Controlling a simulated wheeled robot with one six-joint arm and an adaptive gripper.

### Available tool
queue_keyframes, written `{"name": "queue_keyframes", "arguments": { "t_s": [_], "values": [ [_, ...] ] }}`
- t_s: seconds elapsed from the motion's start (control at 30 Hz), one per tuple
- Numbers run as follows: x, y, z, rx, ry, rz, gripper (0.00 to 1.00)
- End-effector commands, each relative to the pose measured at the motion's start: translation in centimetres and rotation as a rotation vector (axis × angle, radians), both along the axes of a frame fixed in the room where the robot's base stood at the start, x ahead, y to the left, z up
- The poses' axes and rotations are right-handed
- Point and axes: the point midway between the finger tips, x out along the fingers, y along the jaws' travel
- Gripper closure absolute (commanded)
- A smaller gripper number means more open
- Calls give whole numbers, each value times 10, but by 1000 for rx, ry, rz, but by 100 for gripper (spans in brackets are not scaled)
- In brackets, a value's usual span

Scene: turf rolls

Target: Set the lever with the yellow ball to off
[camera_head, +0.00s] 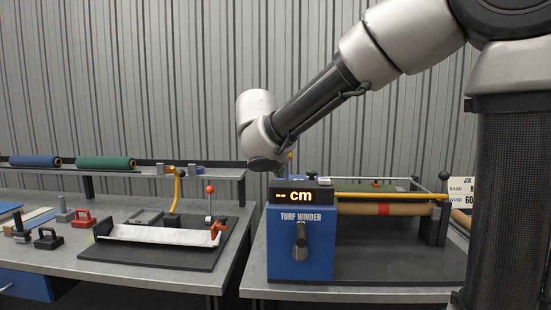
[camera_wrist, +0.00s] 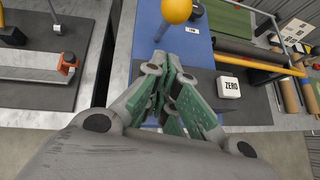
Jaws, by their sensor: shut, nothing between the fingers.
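The lever's yellow ball (camera_wrist: 176,10) shows at the top of the wrist view, above the blue housing of the turf winder (camera_wrist: 200,55). A short grey stem runs down from the ball toward my fingers. A small white label (camera_wrist: 192,30) lies beside it, its writing too small to read surely. My gripper (camera_wrist: 172,60) is shut and empty, its green-padded fingers pointing toward the lever just below the ball in the picture; I cannot tell whether they touch the stem. In the head view the turf winder (camera_head: 300,240) stands on the right bench, and my gripper's fingers are hidden.
A white ZERO button (camera_wrist: 230,88) sits right of my fingers. The winder's display (camera_head: 301,195) reads "-- cm". A yellow bar (camera_head: 385,195) and a brown roller (camera_head: 400,209) extend rightward. A red-ball lever (camera_head: 209,190) stands by the cutting board on the left bench.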

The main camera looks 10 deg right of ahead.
Motion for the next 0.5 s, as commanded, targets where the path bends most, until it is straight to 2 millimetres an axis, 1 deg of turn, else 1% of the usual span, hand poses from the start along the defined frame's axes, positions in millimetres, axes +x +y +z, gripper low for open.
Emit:
{"name": "queue_keyframes", "arguments": {
  "t_s": [0.03,0.1,0.2,0.33,0.5],
  "values": [
    [8,-5,3,3,-2,-4,100],
    [17,-9,5,1,-2,-4,100],
    [26,-14,8,2,-2,-2,100],
    [32,-16,9,1,-2,0,100],
    [33,-17,9,1,-3,0,100]
  ]
}}
